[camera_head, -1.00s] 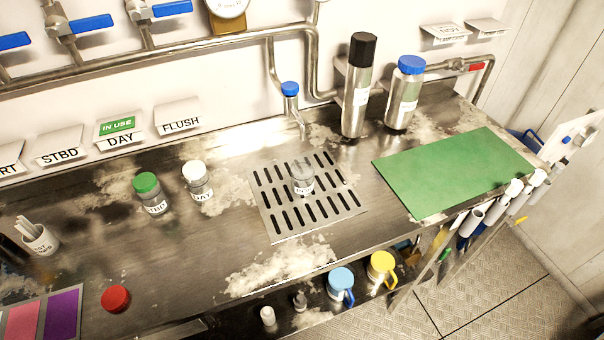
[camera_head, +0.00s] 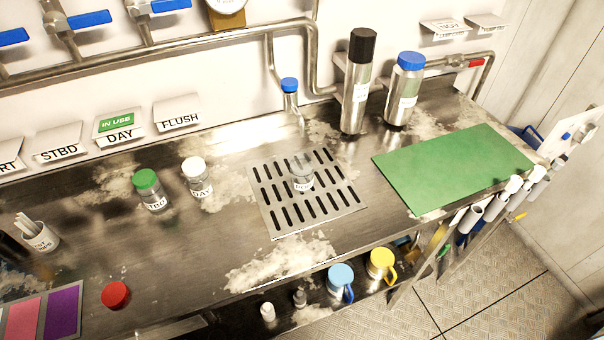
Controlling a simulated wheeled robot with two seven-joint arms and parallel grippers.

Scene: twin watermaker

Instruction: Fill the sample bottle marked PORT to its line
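A clear, uncapped sample bottle (camera_head: 302,174) stands upright on the slotted drain grate (camera_head: 262,212). Its white label is too small to read surely, and I cannot tell how much water is in it. The tap (camera_head: 290,98) with a blue top is on the wall behind, its spout just above and behind the grate. No water stream shows. A red cap (camera_head: 115,295) lies on the counter at front left. A green-capped bottle (camera_head: 151,190) and a white-capped bottle marked DAY (camera_head: 197,178) stand left of the grate. Neither gripper is in view.
Two steel flasks, one black-topped (camera_head: 357,85) and one blue-topped (camera_head: 404,92), stand behind right of the grate. A green mat (camera_head: 455,170) lies clear at right. Blue valve handles (camera_head: 90,20) line the wall pipe. A strip cup (camera_head: 39,236) stands at left.

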